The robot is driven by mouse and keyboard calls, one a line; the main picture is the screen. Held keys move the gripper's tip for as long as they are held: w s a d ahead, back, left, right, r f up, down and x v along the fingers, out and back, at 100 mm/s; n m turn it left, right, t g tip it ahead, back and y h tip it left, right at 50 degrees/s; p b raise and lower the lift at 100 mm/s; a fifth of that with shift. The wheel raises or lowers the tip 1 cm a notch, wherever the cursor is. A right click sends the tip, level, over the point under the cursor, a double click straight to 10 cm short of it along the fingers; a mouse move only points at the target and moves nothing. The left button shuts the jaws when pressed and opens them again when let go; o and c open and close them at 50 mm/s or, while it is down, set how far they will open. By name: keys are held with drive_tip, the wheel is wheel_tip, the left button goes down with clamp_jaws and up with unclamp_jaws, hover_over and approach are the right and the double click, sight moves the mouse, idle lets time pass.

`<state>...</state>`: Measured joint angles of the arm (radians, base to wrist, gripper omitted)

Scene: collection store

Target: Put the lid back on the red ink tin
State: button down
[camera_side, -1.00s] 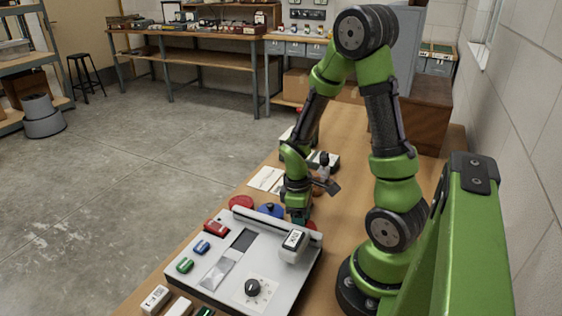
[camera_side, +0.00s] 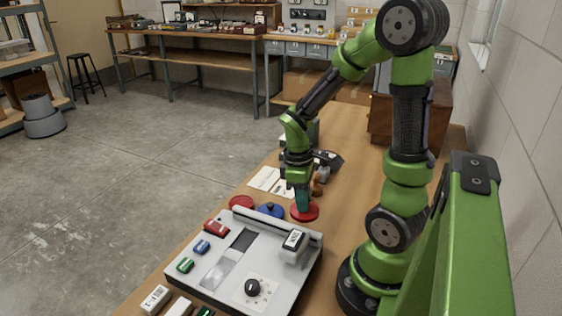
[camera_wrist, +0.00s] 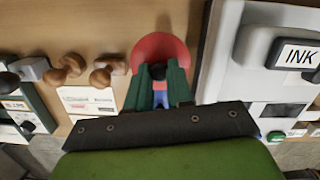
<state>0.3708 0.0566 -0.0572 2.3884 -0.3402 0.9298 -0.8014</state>
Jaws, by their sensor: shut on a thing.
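The red lid (camera_side: 305,212) is a round disc under my gripper (camera_side: 303,204), beyond the back edge of the grey machine. In the wrist view the lid (camera_wrist: 145,52) lies around the fingertips of my gripper (camera_wrist: 158,73), which are shut on its dark knob. The lid looks slightly raised; the exact gap to the table cannot be told. A red round tin (camera_side: 241,202) stands to the left, with no knob visible. Between them is a blue round tin (camera_side: 270,209) with a dark knob. Part of the blue one (camera_wrist: 160,99) shows between my fingers.
The grey machine (camera_side: 215,290) with an INK block (camera_side: 292,243) fills the near table. Red, blue and green small blocks lie on it.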

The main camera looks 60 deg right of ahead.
drive_tip(key=shift+r, duration=0.8)
drive_tip(key=shift+a+r, duration=0.15)
drive_tip(key=w, duration=1.9)
drive_tip(key=shift+f, duration=2.9)
drive_tip(key=shift+f, duration=0.15)
drive_tip(key=shift+c, duration=2.3)
unclamp_jaws()
